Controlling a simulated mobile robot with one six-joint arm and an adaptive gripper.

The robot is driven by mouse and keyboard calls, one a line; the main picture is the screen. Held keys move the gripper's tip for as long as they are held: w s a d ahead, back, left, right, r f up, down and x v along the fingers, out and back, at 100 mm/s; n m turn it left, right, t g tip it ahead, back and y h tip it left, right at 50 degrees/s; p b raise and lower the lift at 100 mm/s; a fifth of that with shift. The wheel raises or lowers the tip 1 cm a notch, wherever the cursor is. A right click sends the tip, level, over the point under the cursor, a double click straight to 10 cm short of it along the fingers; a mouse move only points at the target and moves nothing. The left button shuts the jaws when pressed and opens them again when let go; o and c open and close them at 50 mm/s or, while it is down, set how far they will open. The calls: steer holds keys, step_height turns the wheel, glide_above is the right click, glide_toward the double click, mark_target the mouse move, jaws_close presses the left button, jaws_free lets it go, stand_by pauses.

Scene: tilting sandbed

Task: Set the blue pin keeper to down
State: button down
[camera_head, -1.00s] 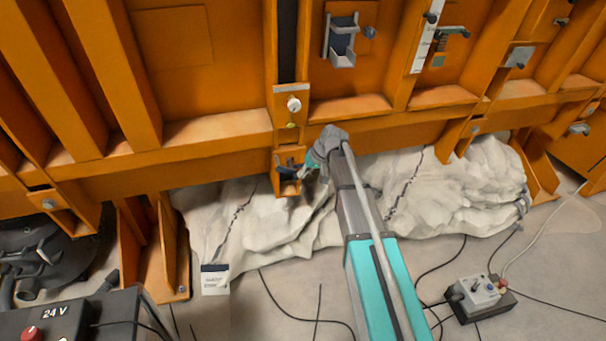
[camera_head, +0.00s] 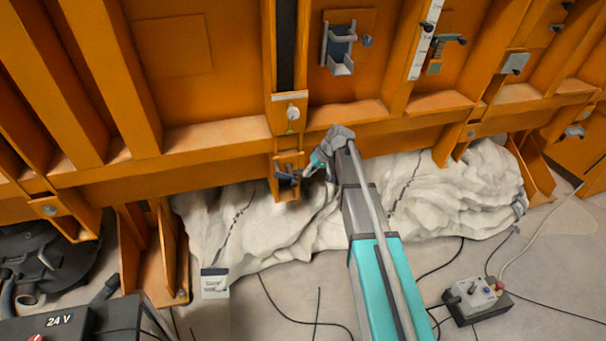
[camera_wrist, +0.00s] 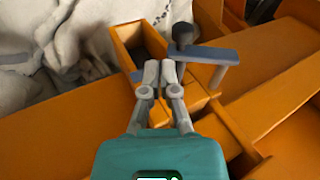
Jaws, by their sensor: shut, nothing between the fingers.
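The blue pin keeper (camera_wrist: 208,55) is a flat blue bar with a dark round knob near one end. In the wrist view it lies across the far right edge of a small open orange box. In the head view the keeper (camera_head: 288,175) shows small and dark on the orange bracket below the beam. My gripper (camera_wrist: 159,76) is shut and empty, its grey fingertips together over the near part of the box, a little short of the bar. In the head view my gripper (camera_head: 309,171) is just right of the keeper; contact cannot be told.
Orange beams (camera_wrist: 60,125) run close below and right of my fingers. Crumpled pale sheeting (camera_head: 260,230) lies behind the bracket. A grey control box (camera_head: 476,296) and cables lie on the floor at right.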

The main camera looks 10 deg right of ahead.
steer(key=d+f+p+v, duration=0.1)
steer(key=d+p+v, duration=0.1)
steer(key=p+v, duration=0.5)
steer(key=shift+w+v, duration=0.3)
steer(key=shift+v, duration=1.2)
steer(key=shift+s, duration=0.1)
steer(key=s+a+r+m+g+h+p, duration=0.1)
steer(key=s+r+h+p, duration=0.2)
steer(key=s, duration=1.1)
steer(key=s+a+r+m+g+h+p, duration=0.1)
steer(key=s+r+p, duration=0.4)
steer(key=s, duration=0.9)
steer(key=a+h+p, duration=0.1)
steer(key=h+p, duration=0.1)
steer(key=p, duration=0.1)
steer(key=shift+s+r+m, duration=0.25)
steer(key=shift+m, duration=0.05)
